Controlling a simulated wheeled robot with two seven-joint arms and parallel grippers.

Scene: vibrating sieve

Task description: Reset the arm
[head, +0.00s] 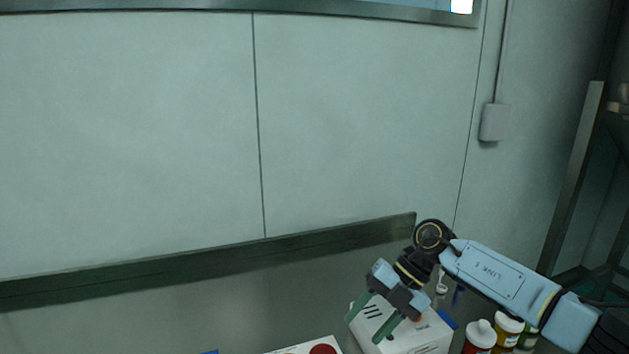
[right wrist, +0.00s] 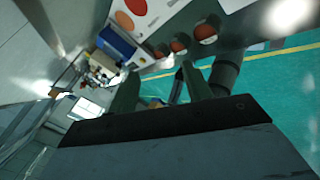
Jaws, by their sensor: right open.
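My right arm comes in from the right in the head view. My right gripper (head: 372,322) points down and to the left, with its two green fingers apart and nothing between them. It is in front of and above a white box-shaped device (head: 425,338) with dark slots. In the right wrist view the two green fingers (right wrist: 160,92) are also spread and empty. My left gripper is in neither view.
Bottles (head: 480,335) with white caps stand right of the white device. A white panel with a red round part (head: 322,350) shows at the bottom edge. A pale wall (head: 130,140) fills the back, and a metal rack (head: 575,185) stands far right.

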